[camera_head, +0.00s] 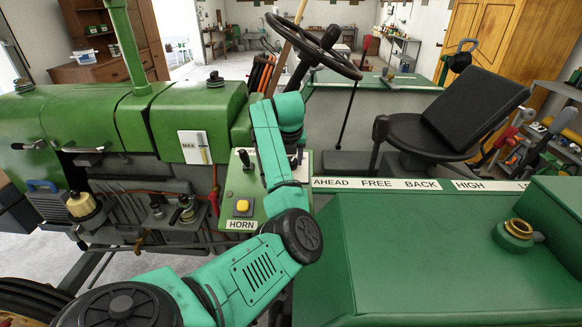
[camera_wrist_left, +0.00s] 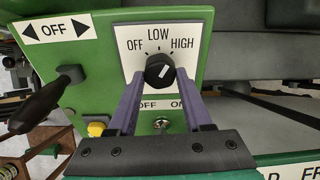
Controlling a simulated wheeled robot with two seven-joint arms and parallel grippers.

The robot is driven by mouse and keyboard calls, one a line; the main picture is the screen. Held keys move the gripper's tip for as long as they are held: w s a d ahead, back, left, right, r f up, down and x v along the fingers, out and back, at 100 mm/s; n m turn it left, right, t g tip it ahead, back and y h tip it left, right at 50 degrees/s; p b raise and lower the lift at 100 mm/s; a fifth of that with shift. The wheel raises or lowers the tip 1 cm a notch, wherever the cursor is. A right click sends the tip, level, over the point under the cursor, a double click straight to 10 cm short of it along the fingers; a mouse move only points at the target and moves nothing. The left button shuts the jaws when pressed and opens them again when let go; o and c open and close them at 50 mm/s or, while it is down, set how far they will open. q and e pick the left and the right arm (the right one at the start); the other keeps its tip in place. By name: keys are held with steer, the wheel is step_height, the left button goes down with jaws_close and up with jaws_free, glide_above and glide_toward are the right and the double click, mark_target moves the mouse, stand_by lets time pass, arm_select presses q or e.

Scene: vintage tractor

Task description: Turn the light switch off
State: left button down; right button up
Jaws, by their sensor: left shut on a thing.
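A round black rotary knob (camera_wrist_left: 155,65) sits on a white plate marked OFF, LOW and HIGH in the left wrist view. Its white mark slants up and right, toward HIGH. My left gripper (camera_wrist_left: 160,75) has its two purple fingers on either side of the knob, shut on it. Below the knob, between the fingers, a small metal toggle switch (camera_wrist_left: 161,123) shows beside OFF and ON labels. In the head view my left gripper (camera_head: 299,157) reaches the green control panel (camera_head: 273,201); my arm hides the knob there. My right gripper is not in view.
A black lever (camera_head: 246,160) and a yellow HORN button (camera_head: 242,206) are close by on the panel. The steering wheel (camera_head: 312,45) is above and behind, and the black seat (camera_head: 428,135) is to the right. A green fender (camera_head: 440,255) fills the front right.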

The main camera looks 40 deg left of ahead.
arm_select(q)
steer(key=n+b, duration=0.8)
steer(key=b, duration=0.1)
steer(key=shift+a+f+t, duration=0.1)
steer(key=shift+t, duration=0.2)
steer(key=n+b, duration=0.2)
steer(key=n, duration=0.1)
steer(key=shift+b, duration=0.4)
steer(key=shift+n+t+b, duration=0.3)
steer(key=shift+n+b, duration=0.45)
steer(key=shift+n, duration=1.15)
steer(key=c, duration=0.7)
jaws_free()
steer(key=o, duration=0.4)
steer(key=shift+a, duration=0.25)
